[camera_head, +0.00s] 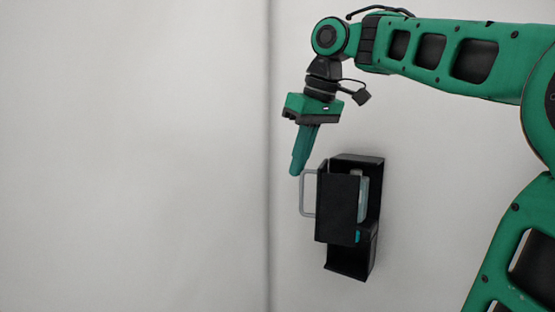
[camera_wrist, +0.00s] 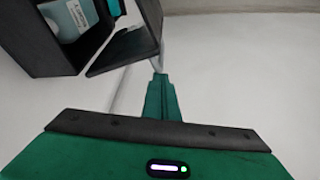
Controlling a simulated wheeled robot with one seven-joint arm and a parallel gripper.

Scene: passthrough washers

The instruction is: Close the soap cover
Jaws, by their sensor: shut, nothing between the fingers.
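The soap cover (camera_head: 337,207) is a black panel with a pale loop handle (camera_head: 304,193) on its left side. It stands open at an angle to the black soap box (camera_head: 350,262). A pale bottle (camera_head: 362,198) shows in the gap between cover and box. In the wrist view the cover (camera_wrist: 128,47) and the box (camera_wrist: 40,50) are at the upper left, and part of the handle (camera_wrist: 121,90) shows beside my fingers. My gripper (camera_head: 294,172) is shut and empty, pointing down, with its tips close to the handle's top. I cannot tell if they touch it.
The box is against a plain pale wall (camera_head: 420,250). A vertical corner line (camera_head: 268,150) runs just left of the handle. The pale surface (camera_head: 130,160) further left is bare. A teal item (camera_head: 358,237) shows low in the box.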

